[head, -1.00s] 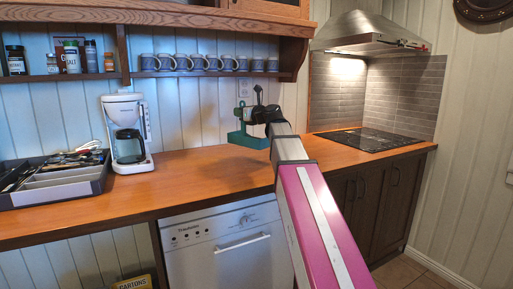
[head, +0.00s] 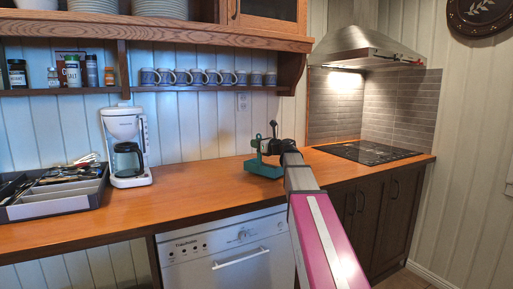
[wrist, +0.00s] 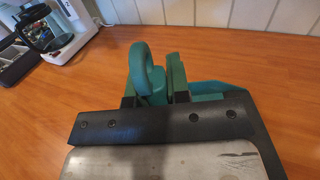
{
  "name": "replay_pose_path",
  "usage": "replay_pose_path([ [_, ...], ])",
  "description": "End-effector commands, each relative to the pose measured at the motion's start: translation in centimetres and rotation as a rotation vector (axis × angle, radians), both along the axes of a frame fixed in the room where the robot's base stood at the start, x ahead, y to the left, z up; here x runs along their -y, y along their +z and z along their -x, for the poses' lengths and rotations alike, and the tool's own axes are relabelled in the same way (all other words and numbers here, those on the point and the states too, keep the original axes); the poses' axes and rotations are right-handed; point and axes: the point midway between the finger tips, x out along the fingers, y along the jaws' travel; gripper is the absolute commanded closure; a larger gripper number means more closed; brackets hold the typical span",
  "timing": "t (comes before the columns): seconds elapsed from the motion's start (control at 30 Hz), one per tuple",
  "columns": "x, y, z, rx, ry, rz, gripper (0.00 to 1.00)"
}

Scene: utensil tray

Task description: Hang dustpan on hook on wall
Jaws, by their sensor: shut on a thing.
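The teal dustpan (head: 263,169) is at the end of my arm, low over or on the wooden counter; I cannot tell whether it touches. My gripper (head: 271,149) is at its upper part. In the wrist view, the dustpan's rounded teal handle loop (wrist: 148,68) stands up by the fingers, and a teal edge of the pan (wrist: 213,89) shows to the right. My gripper (wrist: 153,99) is shut on the dustpan there, and its dark body hides most of the pan. I cannot make out a hook on the wall.
The wooden counter (head: 205,183) is clear between the coffee maker (head: 127,148) and the black cooktop (head: 367,152). A utensil tray (head: 50,208) is at the left. Several mugs (head: 197,77) line the shelf above. A wall outlet (head: 242,101) is behind the dustpan.

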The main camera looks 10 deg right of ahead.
Motion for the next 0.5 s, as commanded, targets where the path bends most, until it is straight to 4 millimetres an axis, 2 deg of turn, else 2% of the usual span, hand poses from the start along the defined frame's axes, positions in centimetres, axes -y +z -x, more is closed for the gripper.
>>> replay_pose_path([
  [0.1, -0.01, -1.2, 0.04, 0.001, 0.0, 0.001, 1.0],
  [0.47, -0.01, -1.52, 0.01, 0.001, 0.0, 0.001, 1.0],
  [0.5, -0.01, -1.48, 0.0, 0.001, 0.0, 0.001, 0.7],
])
